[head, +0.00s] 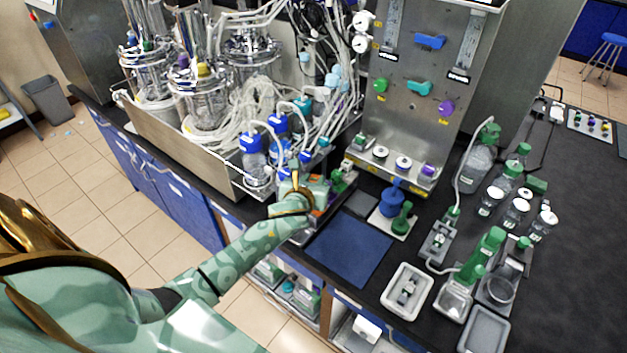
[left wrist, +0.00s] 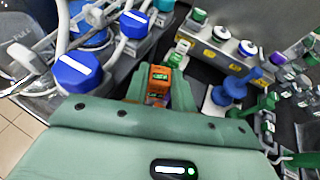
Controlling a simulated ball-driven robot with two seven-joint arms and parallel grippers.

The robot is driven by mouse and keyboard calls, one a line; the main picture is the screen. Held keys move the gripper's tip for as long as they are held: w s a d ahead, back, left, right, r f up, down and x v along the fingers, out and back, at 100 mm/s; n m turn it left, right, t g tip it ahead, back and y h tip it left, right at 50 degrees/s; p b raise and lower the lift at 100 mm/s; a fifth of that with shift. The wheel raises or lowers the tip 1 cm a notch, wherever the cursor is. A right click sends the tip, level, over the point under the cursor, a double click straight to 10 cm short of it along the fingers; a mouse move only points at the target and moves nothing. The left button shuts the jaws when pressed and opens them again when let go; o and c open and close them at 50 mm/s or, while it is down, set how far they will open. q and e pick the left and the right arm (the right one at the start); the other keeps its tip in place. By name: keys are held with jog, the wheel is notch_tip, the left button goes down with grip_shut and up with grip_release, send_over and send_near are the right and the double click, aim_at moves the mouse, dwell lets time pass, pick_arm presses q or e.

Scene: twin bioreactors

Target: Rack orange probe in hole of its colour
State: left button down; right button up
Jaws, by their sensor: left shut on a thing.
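My left gripper (head: 312,190) reaches in from the left over the bench's front edge, beside the steel bioreactor tray. In the left wrist view, its green fingers (left wrist: 160,92) are closed around an orange piece (left wrist: 158,78), which I take to be the orange probe. Only its orange top and a small part below show; the gripper body and fingers hide the rest. I cannot make out an orange-marked rack hole in either view. My right gripper is not in view.
Blue-capped bottles (head: 252,148) and tubing stand close to the left of the gripper. A blue mat (head: 348,248) lies clear to its right. A blue stand (head: 391,202) and a white tray (head: 407,291) are farther right. A steel panel (head: 415,100) rises behind.

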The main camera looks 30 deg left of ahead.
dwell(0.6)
pick_arm(q)
jog(key=shift+f, duration=0.5)
dwell(1.1)
jog(key=shift+f, duration=0.45)
jog(key=shift+f, duration=0.15)
jog(key=shift+f+b, duration=0.45)
jog(key=shift+f, duration=0.1)
jog(key=shift+f, duration=0.1)
dwell(0.5)
jog(key=shift+f+b, duration=0.5)
jog(key=shift+f, duration=0.2)
jog(key=shift+f, duration=0.1)
